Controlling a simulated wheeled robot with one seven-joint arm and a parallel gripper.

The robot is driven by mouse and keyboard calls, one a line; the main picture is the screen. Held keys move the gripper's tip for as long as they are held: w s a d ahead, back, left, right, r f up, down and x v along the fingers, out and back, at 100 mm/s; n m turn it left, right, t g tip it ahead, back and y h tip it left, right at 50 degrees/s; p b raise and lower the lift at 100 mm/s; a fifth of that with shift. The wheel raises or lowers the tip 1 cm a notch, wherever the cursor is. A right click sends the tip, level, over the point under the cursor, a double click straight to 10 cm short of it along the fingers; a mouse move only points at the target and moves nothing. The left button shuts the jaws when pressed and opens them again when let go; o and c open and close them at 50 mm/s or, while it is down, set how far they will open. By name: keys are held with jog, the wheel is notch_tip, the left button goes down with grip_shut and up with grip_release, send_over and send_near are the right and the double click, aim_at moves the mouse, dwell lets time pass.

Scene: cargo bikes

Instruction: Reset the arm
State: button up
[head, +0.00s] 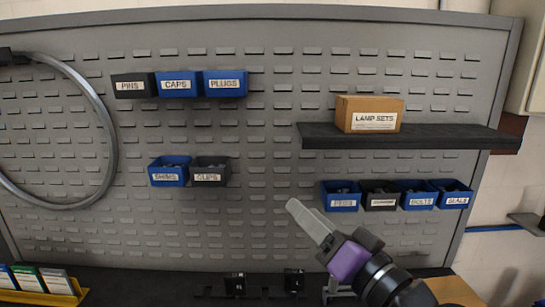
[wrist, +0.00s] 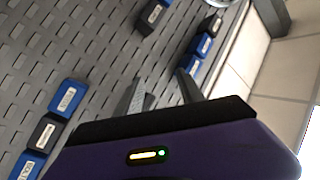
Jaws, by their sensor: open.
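My gripper (head: 304,212) is in the lower middle of the head view. Its purple body tilts so that the grey fingers point up and to the left, in front of the slotted grey panel. In the wrist view, the two fingers of my gripper (wrist: 157,88) stand apart with nothing between them. The gripper is open and empty, and it does not visibly touch any bin.
The panel (head: 265,110) carries labelled bins, including PLUGS (head: 225,83), SHIMS (head: 169,171) and SEALS (head: 452,194). A LAMP SETS box (head: 369,114) sits on a dark shelf (head: 440,137). A yellow holder (head: 45,298) stands lower left.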

jog(key=s+d+f+m+t+h+b, duration=0.3)
jog(key=s+d+f+m+t+h, duration=0.2)
jog(key=s+d+f+h, duration=0.8)
jog(key=s+f+n+g+y+b, duration=0.1)
jog(key=s+f+n+g+b, duration=0.1)
jog(key=s+f, duration=0.8)
jog(key=s+f+n+g+y+b, duration=0.2)
jog(key=s+f+n+g, duration=0.2)
jog(key=s+f, duration=0.6)
jog(key=s, duration=0.7)
jog(key=shift+s+d+f+g, duration=0.25)
jog(key=shift+s+d+g, duration=0.1)
jog(key=shift+g, duration=0.05)
